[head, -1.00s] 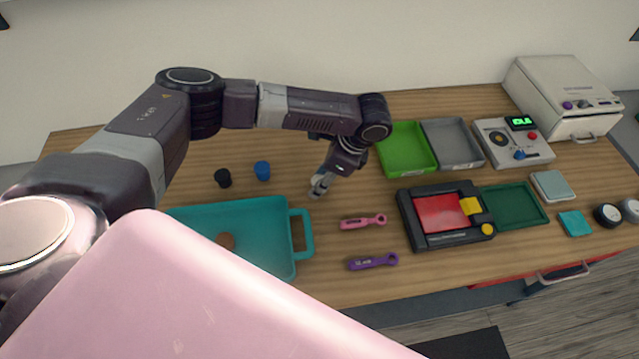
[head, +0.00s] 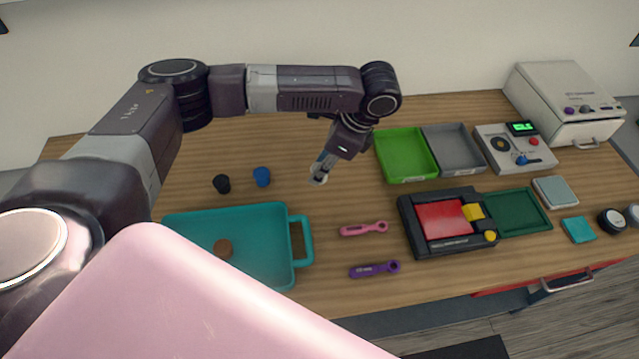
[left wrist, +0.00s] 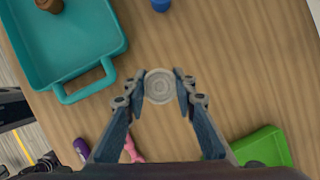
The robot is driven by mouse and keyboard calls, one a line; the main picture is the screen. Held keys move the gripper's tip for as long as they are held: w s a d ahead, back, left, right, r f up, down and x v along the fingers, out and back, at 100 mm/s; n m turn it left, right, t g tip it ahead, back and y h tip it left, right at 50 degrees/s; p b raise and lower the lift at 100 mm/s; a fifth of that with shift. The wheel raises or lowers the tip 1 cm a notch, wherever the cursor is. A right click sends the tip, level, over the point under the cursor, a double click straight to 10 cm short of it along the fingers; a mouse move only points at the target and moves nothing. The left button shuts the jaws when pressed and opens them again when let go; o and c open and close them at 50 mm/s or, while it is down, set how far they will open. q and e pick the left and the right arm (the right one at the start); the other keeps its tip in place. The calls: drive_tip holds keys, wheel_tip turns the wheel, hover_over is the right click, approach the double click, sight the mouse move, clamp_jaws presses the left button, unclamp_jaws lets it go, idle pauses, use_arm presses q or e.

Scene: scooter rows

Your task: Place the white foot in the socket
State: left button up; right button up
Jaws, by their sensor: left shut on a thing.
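My left gripper (head: 321,168) is shut on a pale, round piece, which looks like the white foot (head: 319,178). In the left wrist view the white foot (left wrist: 159,86) shows as a ringed disc between the two fingertips (left wrist: 160,88). It is held over bare wood, right of the blue foot (head: 262,176) and left of the green tray. I cannot make out a socket for certain in either view. My right gripper is not in view.
A teal tray (head: 180,222) holding a brown piece (head: 223,249) lies front left. A black foot (head: 222,183) stands behind it. Pink (head: 364,229) and purple (head: 375,269) tools, a green tray (head: 428,163) and a black device (head: 420,240) lie to the right.

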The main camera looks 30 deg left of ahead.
use_arm(q)
wheel_tip(320, 180, up, 13)
drive_tip(key=s+d+f+n+g+h+b, duration=0.1)
drive_tip(key=s+d+f+n+h+b, duration=0.1)
drive_tip(key=s+n, duration=0.4)
drive_tip(key=s+d+f+n+g+h+b, duration=0.2)
drive_tip(key=s+f+n, duration=0.3)
drive_tip(key=n, duration=0.4)
drive_tip(key=shift+s+d, duration=0.75)
drive_tip(key=shift+r, duration=0.1)
